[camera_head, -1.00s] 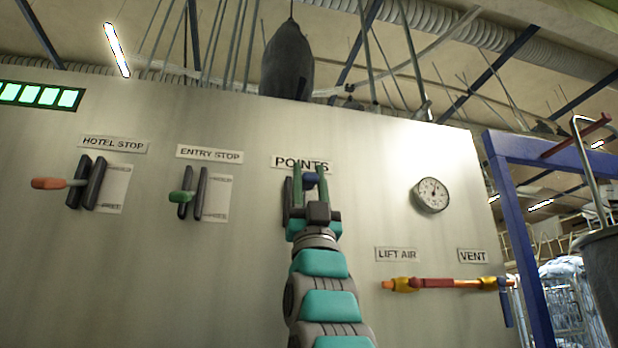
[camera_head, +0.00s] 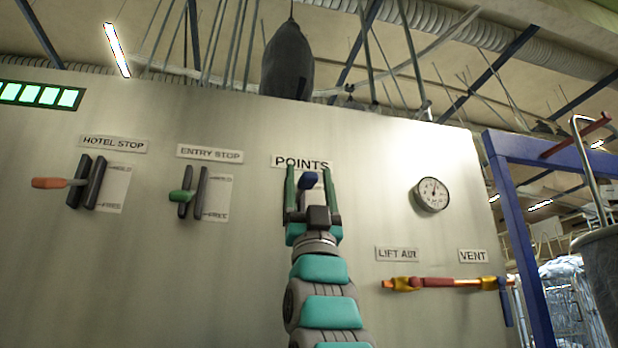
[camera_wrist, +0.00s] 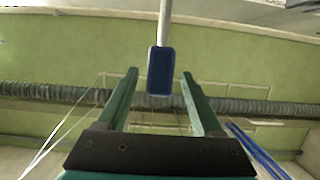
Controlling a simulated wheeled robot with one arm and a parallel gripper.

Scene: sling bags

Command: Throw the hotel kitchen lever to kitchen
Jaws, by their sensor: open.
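The lever under the POINTS sign (camera_head: 301,162) has a blue handle (camera_head: 308,181); its slot and position plate are mostly hidden behind my gripper. My gripper (camera_head: 308,178) is open, with one green finger on each side of the blue handle. In the wrist view the blue handle (camera_wrist: 160,70) shows between the spread fingertips (camera_wrist: 158,75), with a gap on both sides, at the end of a pale rod. I cannot tell from the frames which lever position is marked kitchen.
To the left are the orange-handled HOTEL STOP lever (camera_head: 50,183) and green-handled ENTRY STOP lever (camera_head: 181,196). A gauge (camera_head: 431,194) and the LIFT AIR pipe (camera_head: 440,283) are to the right. A blue frame (camera_head: 518,230) stands at the panel's right edge.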

